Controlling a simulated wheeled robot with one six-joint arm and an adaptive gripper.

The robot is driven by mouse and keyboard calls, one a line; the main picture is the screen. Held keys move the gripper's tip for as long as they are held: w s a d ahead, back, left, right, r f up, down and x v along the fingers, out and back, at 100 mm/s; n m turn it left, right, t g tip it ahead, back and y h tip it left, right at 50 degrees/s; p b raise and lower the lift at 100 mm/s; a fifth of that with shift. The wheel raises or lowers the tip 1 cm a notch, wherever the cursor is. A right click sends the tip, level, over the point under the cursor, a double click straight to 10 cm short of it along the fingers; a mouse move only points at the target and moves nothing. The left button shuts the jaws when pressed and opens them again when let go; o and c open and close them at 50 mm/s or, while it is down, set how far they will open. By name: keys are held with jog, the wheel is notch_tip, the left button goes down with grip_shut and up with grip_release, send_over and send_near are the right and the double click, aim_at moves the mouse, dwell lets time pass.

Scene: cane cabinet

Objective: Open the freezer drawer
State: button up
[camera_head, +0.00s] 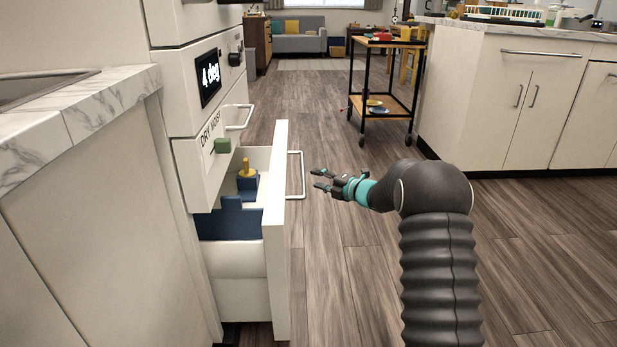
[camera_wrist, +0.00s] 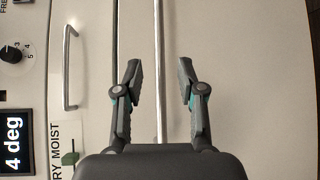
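The white freezer drawer (camera_head: 278,235) stands pulled out from the cabinet at the left in the head view, with its inside showing. Its front fills much of the wrist view (camera_wrist: 250,90). Its bar handle (camera_head: 302,176) sticks out from the front. In the wrist view the handle (camera_wrist: 158,60) runs between the lines of my two fingers. My gripper (camera_head: 319,178) is open and empty, a little to the right of the handle in the head view and apart from it. The fingers also show spread in the wrist view (camera_wrist: 158,68).
Blue items and a yellow-topped piece (camera_head: 246,170) sit in the drawer. Above it is a smaller drawer with a handle (camera_head: 240,117) and a green slider (camera_head: 222,146). A marble counter (camera_head: 90,110) is at left, a cart (camera_head: 385,75) farther back. Floor right of the drawer is clear.

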jog(key=shift+v, duration=2.55)
